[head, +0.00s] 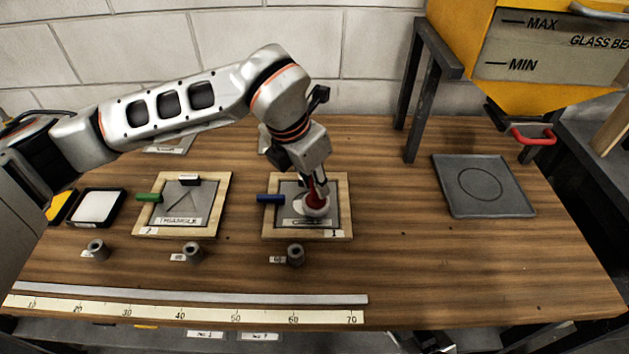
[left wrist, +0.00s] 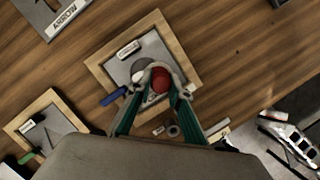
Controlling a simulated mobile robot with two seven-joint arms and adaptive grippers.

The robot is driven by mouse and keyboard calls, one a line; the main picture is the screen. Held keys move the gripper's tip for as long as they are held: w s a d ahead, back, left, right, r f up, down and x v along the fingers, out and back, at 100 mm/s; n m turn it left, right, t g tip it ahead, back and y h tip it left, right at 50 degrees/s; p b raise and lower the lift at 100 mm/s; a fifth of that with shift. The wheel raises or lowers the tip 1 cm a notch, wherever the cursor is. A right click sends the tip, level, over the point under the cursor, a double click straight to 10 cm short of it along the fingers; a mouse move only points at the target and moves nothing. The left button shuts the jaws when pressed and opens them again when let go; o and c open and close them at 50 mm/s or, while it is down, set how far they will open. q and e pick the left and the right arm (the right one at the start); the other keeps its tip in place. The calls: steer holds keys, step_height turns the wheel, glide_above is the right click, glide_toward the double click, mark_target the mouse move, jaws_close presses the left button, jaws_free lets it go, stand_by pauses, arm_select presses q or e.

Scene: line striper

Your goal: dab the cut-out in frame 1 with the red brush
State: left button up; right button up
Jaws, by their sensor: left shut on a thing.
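Frame 1 (head: 343,190) is a wooden frame around a grey plate, marked "1" at its lower right corner, with a blue handle (head: 270,198) at its left side. My left gripper (head: 316,190) points down over this plate and is shut on the red brush (head: 316,201). The brush has a red top and a pale lower end, which is low over the plate; I cannot tell whether it touches. The left wrist view shows the red top (left wrist: 161,80) between the teal fingers, inside frame 1 (left wrist: 103,68). The brush and gripper hide much of the cut-out. A part near the bottom edge may be my right gripper (head: 435,342).
A second frame (head: 226,193) labelled TRIANGLE, with a green handle (head: 148,198), lies to the left. A white pad (head: 96,206) is further left. Several small grey cylinders, one here (head: 295,255), and a ruler (head: 190,312) lie in front. A grey tray (head: 482,205) is at right.

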arm_select(q)
steer(key=shift+f+b, duration=0.15)
steer(key=shift+b, duration=0.15)
stand_by(0.5)
steer(key=shift+f+b, duration=0.35)
stand_by(0.5)
steer(key=shift+r, duration=0.1)
steer(key=shift+r+p, duration=0.55)
steer(key=shift+r, duration=1.6)
